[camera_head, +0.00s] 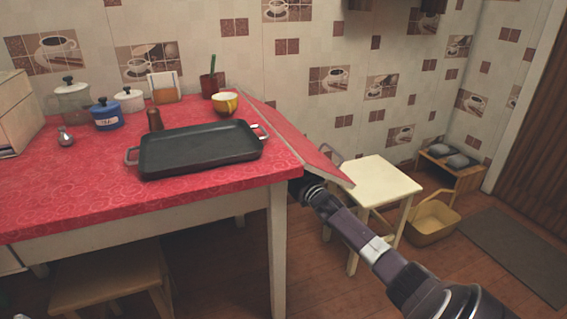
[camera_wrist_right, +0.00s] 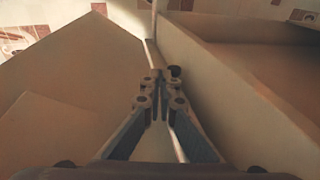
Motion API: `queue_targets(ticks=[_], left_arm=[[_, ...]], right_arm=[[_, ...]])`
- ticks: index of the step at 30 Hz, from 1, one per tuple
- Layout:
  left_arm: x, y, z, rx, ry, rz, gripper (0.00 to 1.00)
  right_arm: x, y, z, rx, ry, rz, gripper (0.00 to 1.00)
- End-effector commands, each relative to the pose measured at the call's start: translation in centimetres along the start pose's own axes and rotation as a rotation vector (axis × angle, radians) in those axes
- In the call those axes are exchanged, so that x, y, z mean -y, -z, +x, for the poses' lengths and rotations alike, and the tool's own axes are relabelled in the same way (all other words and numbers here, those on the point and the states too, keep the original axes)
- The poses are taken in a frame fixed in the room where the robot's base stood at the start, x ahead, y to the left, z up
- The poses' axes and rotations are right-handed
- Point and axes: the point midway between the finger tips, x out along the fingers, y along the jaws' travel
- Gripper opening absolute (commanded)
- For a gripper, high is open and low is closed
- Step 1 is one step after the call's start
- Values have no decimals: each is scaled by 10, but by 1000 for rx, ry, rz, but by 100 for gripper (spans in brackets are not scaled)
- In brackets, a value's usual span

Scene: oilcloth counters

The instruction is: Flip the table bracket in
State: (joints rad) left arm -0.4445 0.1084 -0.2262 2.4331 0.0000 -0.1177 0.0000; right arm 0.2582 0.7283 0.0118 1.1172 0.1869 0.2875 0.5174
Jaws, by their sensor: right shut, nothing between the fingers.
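The table (camera_head: 60,215) has a red patterned oilcloth top. Its right-hand leaf (camera_head: 318,163) slopes down and outward from the top. My right arm reaches in from the lower right, with its hand under the leaf's near corner and its fingertips hidden in the head view. In the right wrist view my right gripper (camera_wrist_right: 158,88) is shut and empty, pointing along the gap between a broad beige panel on the left and a beige side wall (camera_wrist_right: 215,75) on the right. A narrow strip beyond the fingertips may be the bracket; I cannot tell for certain.
A black griddle pan (camera_head: 200,148) lies on the table near the leaf. A cream stool (camera_head: 372,180) and a basket (camera_head: 432,222) are on the floor to the right.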

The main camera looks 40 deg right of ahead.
Motion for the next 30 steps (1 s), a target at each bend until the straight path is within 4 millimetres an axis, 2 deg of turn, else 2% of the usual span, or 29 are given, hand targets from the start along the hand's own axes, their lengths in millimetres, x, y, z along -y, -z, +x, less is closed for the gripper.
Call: queue_targets(ticks=[3, 9, 30], left_arm=[[0, 0, 0, 0, 0, 0, 48], [0, 0, 0, 0, 0, 0, 48], [0, 0, 0, 0, 0, 0, 48]], right_arm=[[-2, 1, -12, -2, -2, 0, 0], [-2, 1, -23, -2, -3, 0, 0], [-2, 1, -25, -2, -3, 0, 0]])
